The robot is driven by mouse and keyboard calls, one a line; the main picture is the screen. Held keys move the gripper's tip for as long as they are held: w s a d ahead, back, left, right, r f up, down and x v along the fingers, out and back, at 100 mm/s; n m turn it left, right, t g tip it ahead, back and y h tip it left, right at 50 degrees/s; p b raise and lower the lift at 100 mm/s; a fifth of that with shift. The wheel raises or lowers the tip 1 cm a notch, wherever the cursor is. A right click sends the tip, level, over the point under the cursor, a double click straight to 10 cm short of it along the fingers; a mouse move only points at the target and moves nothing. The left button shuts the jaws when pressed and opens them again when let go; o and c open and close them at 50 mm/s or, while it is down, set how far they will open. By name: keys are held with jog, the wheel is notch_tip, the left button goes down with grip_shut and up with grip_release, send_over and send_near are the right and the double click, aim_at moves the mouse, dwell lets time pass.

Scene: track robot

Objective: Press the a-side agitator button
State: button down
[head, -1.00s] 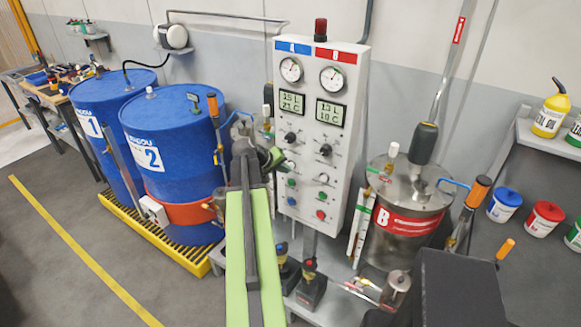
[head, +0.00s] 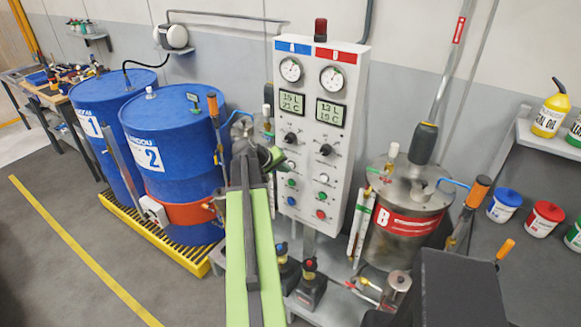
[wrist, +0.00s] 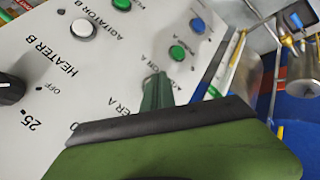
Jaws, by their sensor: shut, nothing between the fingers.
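The control panel (head: 313,120) has a blue A strip on the left and a red B strip on the right. My gripper (head: 280,160) is at the panel's left column, below the A knob. In the wrist view my gripper (wrist: 157,92) is shut and empty, its tip close to the panel near the lettering for agitator A. The a-side agitator button is hidden behind my gripper in both views. I cannot tell whether the tip touches it. The white agitator B button (wrist: 82,28) shows in the wrist view.
Below on the A side are a green button (wrist: 178,52) and a blue button (wrist: 197,25). Blue drums (head: 165,125) stand left of the panel. A steel B tank (head: 410,200) stands right. Pumps (head: 310,285) sit below the panel.

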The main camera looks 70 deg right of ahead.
jog(key=shift+a, duration=0.1)
jog(key=a, duration=0.2)
jog(key=w+a, duration=0.1)
jog(key=a, duration=0.2)
jog(key=shift+w+a, duration=0.25)
jog(key=shift+a, duration=0.1)
dwell(0.4)
